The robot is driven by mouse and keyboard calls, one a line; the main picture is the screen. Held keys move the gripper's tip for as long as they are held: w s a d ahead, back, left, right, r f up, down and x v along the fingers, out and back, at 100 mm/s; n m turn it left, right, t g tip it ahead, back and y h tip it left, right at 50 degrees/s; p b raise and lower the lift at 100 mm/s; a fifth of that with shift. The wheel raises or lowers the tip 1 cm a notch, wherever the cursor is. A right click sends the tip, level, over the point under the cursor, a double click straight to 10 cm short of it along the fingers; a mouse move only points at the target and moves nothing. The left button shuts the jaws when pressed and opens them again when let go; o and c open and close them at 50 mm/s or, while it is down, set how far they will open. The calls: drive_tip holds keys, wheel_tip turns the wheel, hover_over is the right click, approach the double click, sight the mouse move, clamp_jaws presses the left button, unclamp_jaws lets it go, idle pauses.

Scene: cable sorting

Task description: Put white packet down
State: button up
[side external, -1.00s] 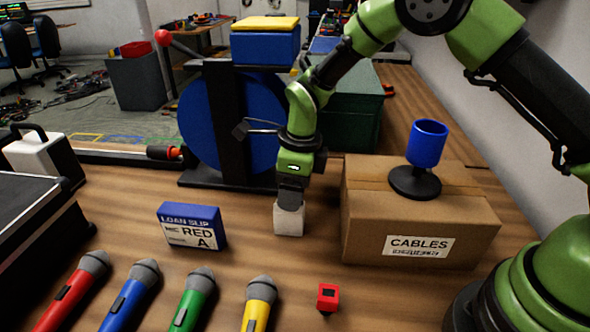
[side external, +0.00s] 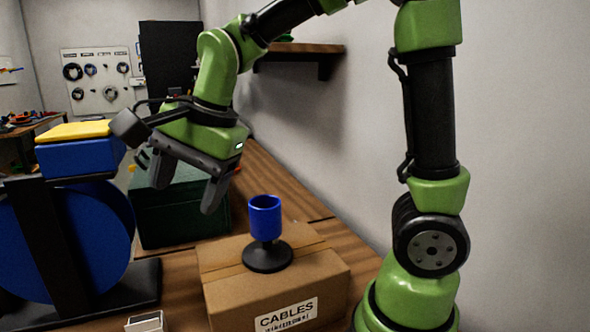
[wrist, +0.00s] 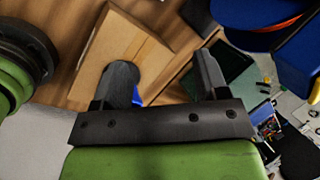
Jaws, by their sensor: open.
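The white packet (side external: 145,322) stands on the wooden table at the bottom edge of the side view, left of the cardboard box. Only its top part shows. My gripper (side external: 186,188) is open and empty, raised well above the table, apart from the packet. It hangs behind and to the left of the blue cup in the side view. In the wrist view my gripper's fingers (wrist: 163,78) are spread with nothing held between them. I do not make out the packet in the wrist view.
A cardboard box marked CABLES (side external: 275,285) carries a blue cup (side external: 265,218) on a black base. A large blue reel (side external: 85,240) on a black stand is at the left, with a blue box and yellow lid (side external: 78,155) above it. A green case (side external: 180,205) stands behind.

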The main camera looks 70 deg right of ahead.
drive_tip(key=s+d+r+n+t, duration=0.2)
drive_tip(key=s+r+n+t, duration=0.1)
drive_tip(key=s+n, duration=0.9)
drive_tip(key=shift+s+d, duration=0.15)
drive_tip(key=shift+s, duration=0.9)
